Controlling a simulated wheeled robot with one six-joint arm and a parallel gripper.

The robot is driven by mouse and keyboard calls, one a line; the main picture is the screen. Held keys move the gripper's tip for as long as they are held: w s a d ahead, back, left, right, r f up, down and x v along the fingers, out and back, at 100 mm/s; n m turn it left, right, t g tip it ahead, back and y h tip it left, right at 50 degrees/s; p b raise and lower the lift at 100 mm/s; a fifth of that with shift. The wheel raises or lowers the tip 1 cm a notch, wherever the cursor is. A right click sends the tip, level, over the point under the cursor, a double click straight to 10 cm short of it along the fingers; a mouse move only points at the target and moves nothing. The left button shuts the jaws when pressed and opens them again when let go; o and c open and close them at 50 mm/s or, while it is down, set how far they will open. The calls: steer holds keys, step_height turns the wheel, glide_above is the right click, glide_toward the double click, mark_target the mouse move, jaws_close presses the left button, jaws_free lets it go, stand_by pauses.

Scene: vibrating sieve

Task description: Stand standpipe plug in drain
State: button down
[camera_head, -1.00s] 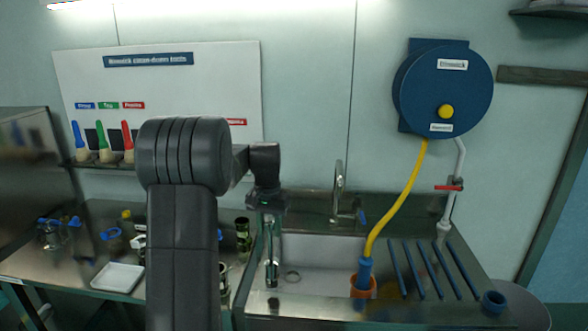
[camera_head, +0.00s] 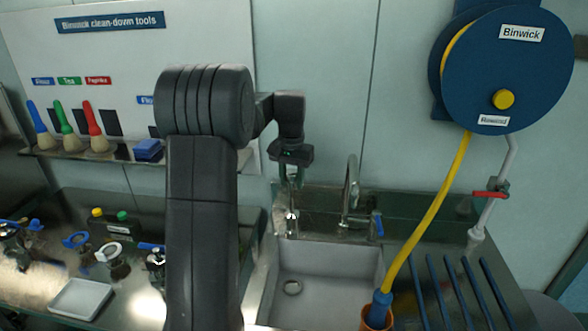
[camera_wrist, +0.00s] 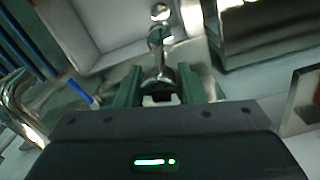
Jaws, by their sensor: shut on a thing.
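My gripper (camera_head: 291,180) is shut on the shiny metal standpipe plug (camera_head: 291,215), which hangs below the fingers, roughly upright. In the head view the plug's lower end shows in front of the sink's back edge, apart from the drain (camera_head: 293,287). The drain is a round ring in the floor of the grey sink basin (camera_head: 335,262). In the wrist view the plug (camera_wrist: 157,60) shows between the green fingers (camera_wrist: 158,92) and points away towards the basin (camera_wrist: 100,28). I cannot tell its exact height.
The tap (camera_head: 350,190) stands right of the plug. An orange cup (camera_head: 376,320) with a blue nozzle and yellow hose (camera_head: 432,220) is at the basin's front right. Blue bars (camera_head: 470,290) lie on the drainboard. A white tray (camera_head: 80,299) is on the left counter.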

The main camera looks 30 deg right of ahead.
steer(key=shift+d, duration=0.15)
steer(key=shift+f, duration=0.9)
glide_above(292, 214)
steer(key=f, duration=0.5)
steer(key=shift+w+d+b, duration=0.2)
steer(key=shift+w+b, duration=0.15)
steer(key=shift+b, duration=0.05)
steer(key=shift+f+b, duration=1.2)
steer(key=shift+f, duration=0.8)
steer(key=shift+f, duration=0.3)
steer(key=shift+f+b, duration=0.75)
steer(key=shift+f, duration=0.55)
